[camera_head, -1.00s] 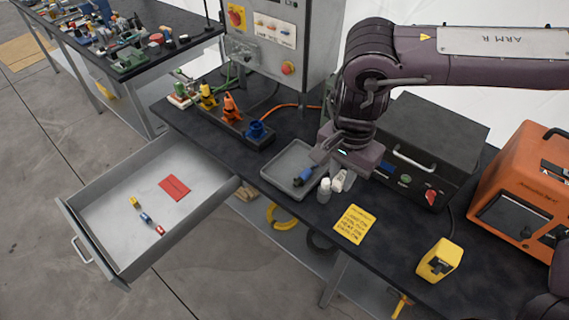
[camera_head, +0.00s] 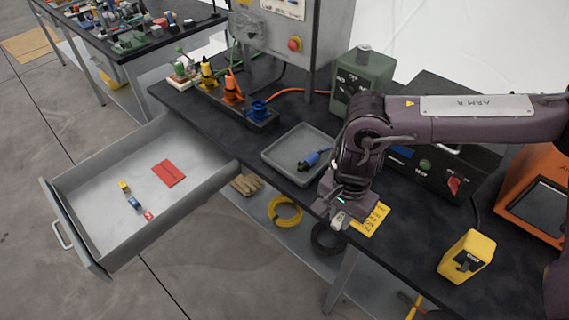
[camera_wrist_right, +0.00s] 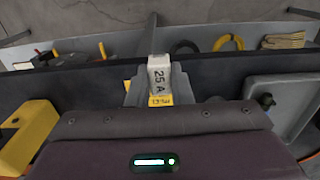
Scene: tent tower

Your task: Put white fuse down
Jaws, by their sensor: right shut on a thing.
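My right gripper (camera_head: 339,219) is shut on a white fuse (camera_head: 338,221) near the front edge of the table, beside the yellow note. In the right wrist view the white fuse (camera_wrist_right: 159,77) is marked "25 A" with a yellow band, held between the fingers. The open drawer (camera_head: 100,187) holds small yellow, blue and red fuses (camera_head: 134,203) in a row and a red card (camera_head: 169,173). My left gripper is not in view.
A grey tray (camera_head: 277,150) with a blue plug (camera_head: 314,160) is on the table left of my right arm. A yellow device (camera_head: 467,257) stands to the right. Yellow and black cable coils (camera_head: 286,210) lie on the shelf below. Much of the drawer floor is bare.

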